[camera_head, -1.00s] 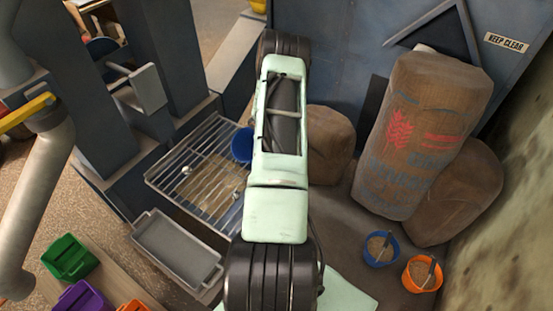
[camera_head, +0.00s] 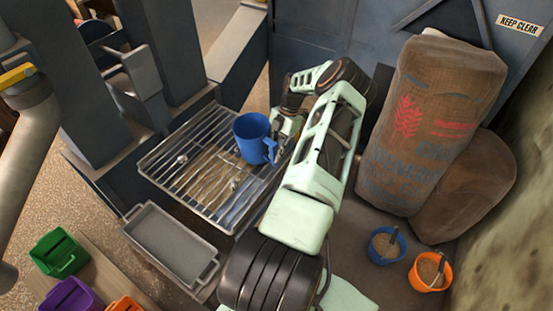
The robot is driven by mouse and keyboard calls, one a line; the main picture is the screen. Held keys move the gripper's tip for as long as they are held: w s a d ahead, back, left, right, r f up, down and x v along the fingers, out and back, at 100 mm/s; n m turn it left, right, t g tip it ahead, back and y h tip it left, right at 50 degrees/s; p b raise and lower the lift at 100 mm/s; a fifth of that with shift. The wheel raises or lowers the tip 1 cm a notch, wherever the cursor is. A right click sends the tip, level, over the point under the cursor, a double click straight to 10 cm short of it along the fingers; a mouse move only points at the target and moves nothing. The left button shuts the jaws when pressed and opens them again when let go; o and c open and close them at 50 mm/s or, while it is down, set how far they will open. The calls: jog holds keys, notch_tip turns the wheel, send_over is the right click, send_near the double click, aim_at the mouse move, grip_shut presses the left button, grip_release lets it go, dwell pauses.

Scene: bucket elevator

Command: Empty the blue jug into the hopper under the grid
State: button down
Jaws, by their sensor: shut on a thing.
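The blue jug (camera_head: 251,137) is in view above the right part of the metal grid (camera_head: 165,173), its handle towards the right. It looks upright or only slightly tilted; its contents cannot be seen. My gripper (camera_head: 278,138) is at the jug's handle side and is shut on the jug; its fingertips are partly hidden by the jug and my arm. Under the grid bars, the hopper (camera_head: 208,180) shows a tan, grain-like surface. Small pale lumps lie on the grid bars.
A grey tray (camera_head: 172,243) sits in front of the grid. Green (camera_head: 60,252) and purple (camera_head: 70,297) bins stand at lower left. Large sacks (camera_head: 430,120) lean at right. Small blue (camera_head: 385,245) and orange (camera_head: 430,271) buckets stand on the floor below them. Dark posts rise behind the grid.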

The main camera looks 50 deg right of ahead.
aim_at(277, 144)
jog(key=shift+f+b, duration=0.45)
jog(key=shift+b, duration=0.05)
jog(key=shift+r+y, duration=0.2)
jog(key=shift+y, duration=0.2)
jog(key=shift+a+r+p, duration=0.1)
jog(key=shift+r+p, duration=0.2)
jog(key=shift+r, duration=1.8)
